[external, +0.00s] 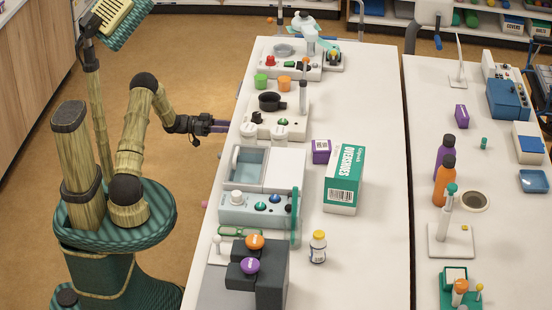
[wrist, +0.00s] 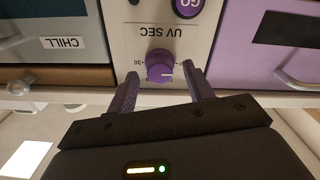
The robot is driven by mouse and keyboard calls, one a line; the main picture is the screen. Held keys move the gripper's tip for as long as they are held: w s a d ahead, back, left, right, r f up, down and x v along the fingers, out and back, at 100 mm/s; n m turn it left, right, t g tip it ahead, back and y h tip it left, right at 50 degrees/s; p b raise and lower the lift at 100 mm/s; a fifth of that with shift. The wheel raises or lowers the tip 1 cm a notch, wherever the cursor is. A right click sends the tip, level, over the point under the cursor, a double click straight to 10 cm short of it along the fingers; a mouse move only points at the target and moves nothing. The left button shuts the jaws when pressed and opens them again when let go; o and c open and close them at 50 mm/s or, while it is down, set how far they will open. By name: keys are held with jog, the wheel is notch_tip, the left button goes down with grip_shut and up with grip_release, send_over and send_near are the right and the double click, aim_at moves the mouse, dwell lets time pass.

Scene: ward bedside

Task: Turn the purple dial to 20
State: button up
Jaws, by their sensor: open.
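The purple dial (wrist: 158,66) sits on a pale panel under the lettering "UV SEC", which appears upside down in the wrist view. A "30" mark shows to the dial's left in the picture; the other scale numbers are hidden or unreadable. A light mark shows on the dial, but I cannot read its setting for certain. My gripper (wrist: 160,70) is open, with one purple finger on each side of the dial. I cannot tell whether either finger touches it. In the external view my gripper (external: 224,127) is at the white table's left edge; the dial is not visible there.
A purple "GO" button (wrist: 187,6) is on the same panel. A grey drawer marked "CHILL" (wrist: 62,43) is at left and a purple drawer (wrist: 285,45) with a handle at right. The white table (external: 375,110) carries several devices and boxes; floor is clear around my base.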

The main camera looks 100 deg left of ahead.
jog(key=shift+w, duration=0.65)
jog(key=c, duration=1)
